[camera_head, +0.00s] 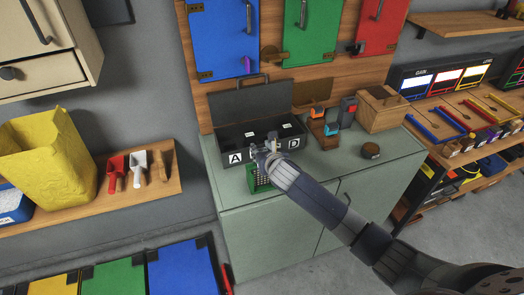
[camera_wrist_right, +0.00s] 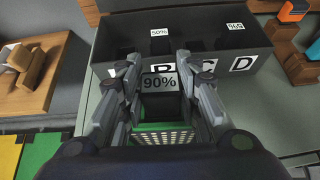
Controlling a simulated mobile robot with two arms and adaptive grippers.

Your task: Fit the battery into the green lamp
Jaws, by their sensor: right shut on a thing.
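My right gripper (camera_head: 264,153) is at the front left of the grey-green cabinet top, in front of the black case. In the right wrist view its fingers (camera_wrist_right: 159,62) are closed on the two sides of a dark battery (camera_wrist_right: 160,98) with a white "90%" label. The green lamp (camera_head: 257,180), with a pale grid face, stands at the cabinet's front edge under the gripper. In the wrist view the lamp (camera_wrist_right: 149,128) shows just below the battery, partly hidden. I cannot tell whether the battery is inside the lamp or only above it. My left gripper is not in view.
The open black case (camera_head: 293,143) has lettered compartments. Labels "50%" and one I read as "96%" show inside it. The front right cabinet top is clear.

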